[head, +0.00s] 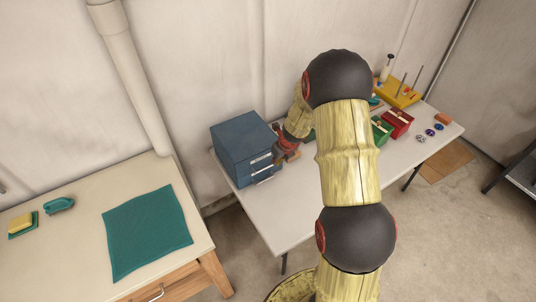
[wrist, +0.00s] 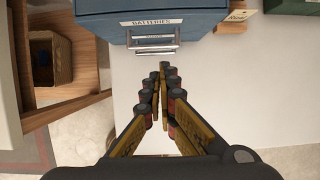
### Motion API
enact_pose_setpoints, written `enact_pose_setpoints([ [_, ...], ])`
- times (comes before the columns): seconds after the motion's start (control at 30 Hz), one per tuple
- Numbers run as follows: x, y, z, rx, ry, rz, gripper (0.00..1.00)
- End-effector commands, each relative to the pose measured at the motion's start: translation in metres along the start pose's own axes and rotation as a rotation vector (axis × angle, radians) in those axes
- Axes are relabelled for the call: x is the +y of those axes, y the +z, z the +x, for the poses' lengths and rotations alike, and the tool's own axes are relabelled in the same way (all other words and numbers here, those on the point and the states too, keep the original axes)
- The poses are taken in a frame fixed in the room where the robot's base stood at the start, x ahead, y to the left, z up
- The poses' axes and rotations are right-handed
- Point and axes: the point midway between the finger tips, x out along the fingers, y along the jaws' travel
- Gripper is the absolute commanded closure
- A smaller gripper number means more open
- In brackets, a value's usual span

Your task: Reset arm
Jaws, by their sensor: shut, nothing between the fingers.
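My arm rises through the middle of the head view and reaches over the white table (head: 285,215). My gripper (head: 282,158) is beside the right front of a blue metal cabinet (head: 240,145), partly hidden by my own arm links. In the wrist view my gripper (wrist: 161,70) has its fingertips together with nothing between them. They point at the front of the blue cabinet (wrist: 190,20), labelled "BATTERIES". Its metal handle (wrist: 153,41) is just beyond the fingertips, and the drawer looks closed. I cannot tell exactly how large the gap is.
Green (head: 381,130) and red bins (head: 398,122) stand farther along the table, with a yellow pegged base (head: 398,94) behind. A wooden bench (head: 80,190) at left holds a teal cloth (head: 147,231). In the wrist view, a cardboard box (wrist: 52,60) sits in a wooden compartment.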

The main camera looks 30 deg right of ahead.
Motion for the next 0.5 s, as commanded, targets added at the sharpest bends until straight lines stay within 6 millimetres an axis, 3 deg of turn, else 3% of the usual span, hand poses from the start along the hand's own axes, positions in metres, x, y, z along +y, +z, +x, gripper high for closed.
enact_pose_setpoints([
  [0.33,0.001,-0.001,-0.003,0.001,0.004,-0.068,1.00],
  [0.43,0.008,-0.005,-0.003,0.014,0.032,-0.228,1.00],
  [0.5,0.020,-0.018,-0.002,0.038,0.076,-0.402,1.00],
])
